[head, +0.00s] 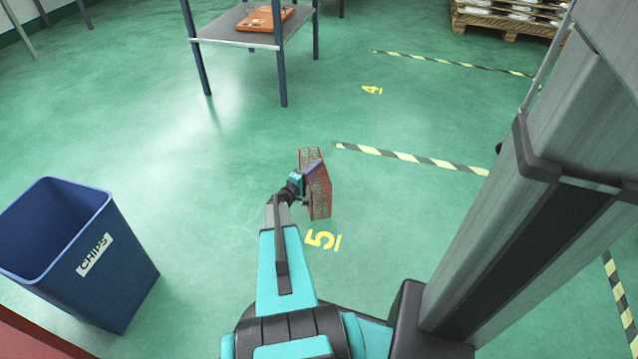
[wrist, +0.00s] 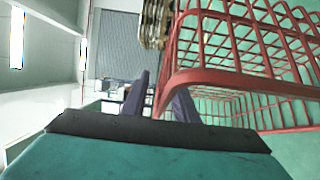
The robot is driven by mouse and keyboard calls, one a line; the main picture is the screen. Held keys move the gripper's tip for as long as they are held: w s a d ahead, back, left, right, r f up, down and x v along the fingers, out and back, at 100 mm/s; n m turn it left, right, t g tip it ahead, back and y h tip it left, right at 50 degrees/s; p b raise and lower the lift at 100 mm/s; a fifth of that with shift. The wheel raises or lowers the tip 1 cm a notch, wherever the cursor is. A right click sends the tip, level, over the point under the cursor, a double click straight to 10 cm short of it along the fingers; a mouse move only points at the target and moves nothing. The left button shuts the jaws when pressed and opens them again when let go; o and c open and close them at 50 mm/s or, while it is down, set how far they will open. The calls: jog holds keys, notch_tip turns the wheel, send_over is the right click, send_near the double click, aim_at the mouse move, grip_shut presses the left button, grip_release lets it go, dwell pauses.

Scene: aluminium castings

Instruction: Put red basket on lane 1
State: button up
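The red wire basket (head: 319,189) is at the end of my arm in the head view, over the green floor just above the yellow 5. It looks tilted, with its open mesh side-on. My gripper (head: 312,170) is at its upper edge. In the wrist view the red basket (wrist: 245,78) fills the right side, and its near corner comes between the two dark fingers of my gripper (wrist: 160,103). The fingers appear shut on the basket's edge; the exact contact is partly hidden. No lane marked 1 shows.
A blue bin labelled CHIPS (head: 115,265) stands at left. A table (head: 235,30) with an orange tray (head: 264,19) is at the back. A loaded pallet (head: 510,18) is at back right. Yellow floor numbers 5 (head: 320,239) and 4 (head: 372,90) and striped lines (head: 410,158) mark lanes. The middle floor is clear.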

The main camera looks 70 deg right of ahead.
dwell(0.3)
grip_shut()
dwell(1.3)
